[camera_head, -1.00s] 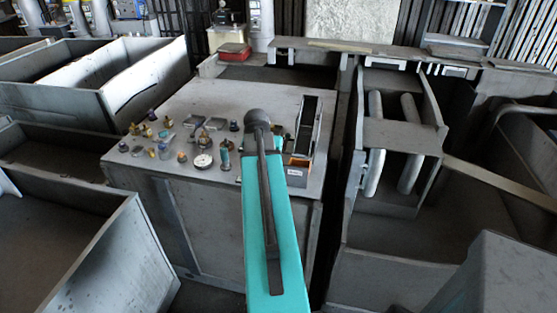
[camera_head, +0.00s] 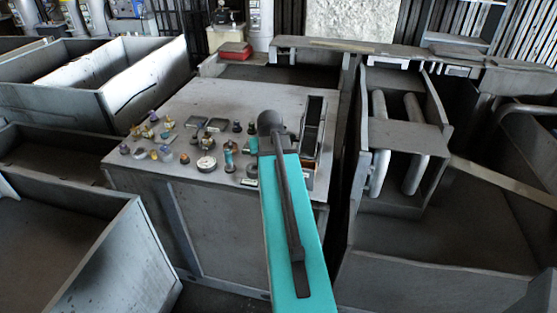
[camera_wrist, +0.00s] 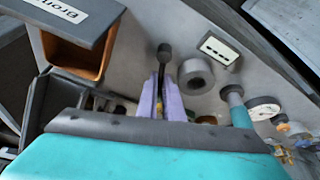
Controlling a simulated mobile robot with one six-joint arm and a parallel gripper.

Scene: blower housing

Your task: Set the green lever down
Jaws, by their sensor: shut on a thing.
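My gripper (camera_wrist: 161,100) shows in the wrist view as two pale purple fingers, shut on the lever (camera_wrist: 164,52). The lever has a dark round knob and thin stem that stick out past the fingertips. Little green shows on it, and its lower part is hidden between the fingers. The grey metal top of the cabinet (camera_head: 235,97) lies beyond the fingertips; whether the lever touches it I cannot tell. In the head view my own teal arm hides the gripper and the lever.
A labelled bin with an orange inside (camera_wrist: 80,58) is left of the fingers. A grey ring (camera_wrist: 195,75), a teal cylinder (camera_wrist: 240,113), a dial gauge (camera_wrist: 263,108) and a marked plate (camera_wrist: 218,49) are to the right. Several small parts crowd the cabinet's left; its back is clear.

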